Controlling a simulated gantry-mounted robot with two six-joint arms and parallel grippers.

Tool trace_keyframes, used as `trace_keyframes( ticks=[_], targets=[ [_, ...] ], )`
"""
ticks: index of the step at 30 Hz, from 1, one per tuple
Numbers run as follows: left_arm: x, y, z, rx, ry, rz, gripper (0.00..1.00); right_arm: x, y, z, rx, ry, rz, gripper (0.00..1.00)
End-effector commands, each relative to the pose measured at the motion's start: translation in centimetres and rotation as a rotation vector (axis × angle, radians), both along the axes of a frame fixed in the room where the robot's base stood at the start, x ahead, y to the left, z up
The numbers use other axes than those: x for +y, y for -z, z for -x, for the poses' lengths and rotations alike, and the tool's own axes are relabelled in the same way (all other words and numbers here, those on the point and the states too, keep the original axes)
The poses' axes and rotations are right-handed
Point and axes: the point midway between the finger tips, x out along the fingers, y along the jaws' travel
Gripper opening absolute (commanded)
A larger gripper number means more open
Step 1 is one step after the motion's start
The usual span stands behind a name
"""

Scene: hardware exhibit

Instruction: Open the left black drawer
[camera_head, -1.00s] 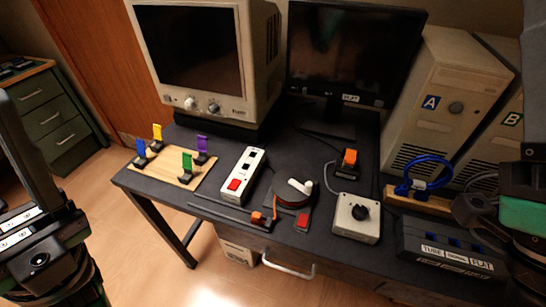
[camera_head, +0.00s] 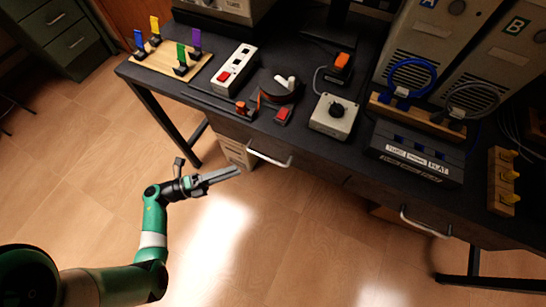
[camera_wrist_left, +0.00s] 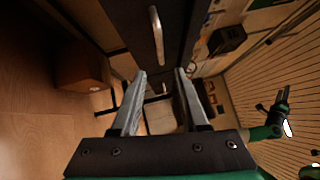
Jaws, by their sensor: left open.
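The left black drawer (camera_head: 325,170) is under the desk top, with a silver bar handle (camera_head: 268,158) on its front. It looks shut. My left gripper (camera_head: 238,171) is in front of the desk, just left of and below that handle, pointing right along the desk front. Its jaws are open and empty, and I see no contact with the handle. In the left wrist view the open fingers (camera_wrist_left: 161,75) point toward a dark front with a silver bar handle (camera_wrist_left: 157,35) above them.
The black desk (camera_head: 215,95) carries a power strip (camera_head: 234,69), a tape reel (camera_head: 279,88) and a grey knob box (camera_head: 333,116). A second drawer handle (camera_head: 425,222) is to the right. The floor in front is clear.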

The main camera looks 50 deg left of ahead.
Motion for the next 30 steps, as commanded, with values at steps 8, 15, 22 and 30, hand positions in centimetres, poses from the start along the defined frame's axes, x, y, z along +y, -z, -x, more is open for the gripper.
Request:
trace_keyframes(
  ticks=[8, 15, 22, 30],
  targets=[
    [0.5, -0.1, -0.3, -0.002, -0.022, -0.003, 0.44, 0.0, 0.1, 0.0, 0.000, 0.000, 0.000, 0.50],
    [-1.3, -0.4, -4.0, -0.003, -0.014, -0.005, 0.44, 0.0, 1.1, 0.0, 0.000, 0.000, 0.000, 0.50],
    [-3.3, -1.1, -8.4, -0.005, -0.016, -0.004, 0.44, 0.0, 2.3, 0.0, 0.000, 0.000, 0.000, 0.50],
    [-4.1, -1.6, -10.4, -0.003, -0.022, -0.003, 0.44, 0.0, 2.6, 0.0, 0.000, 0.000, 0.000, 0.50]
  ],
)
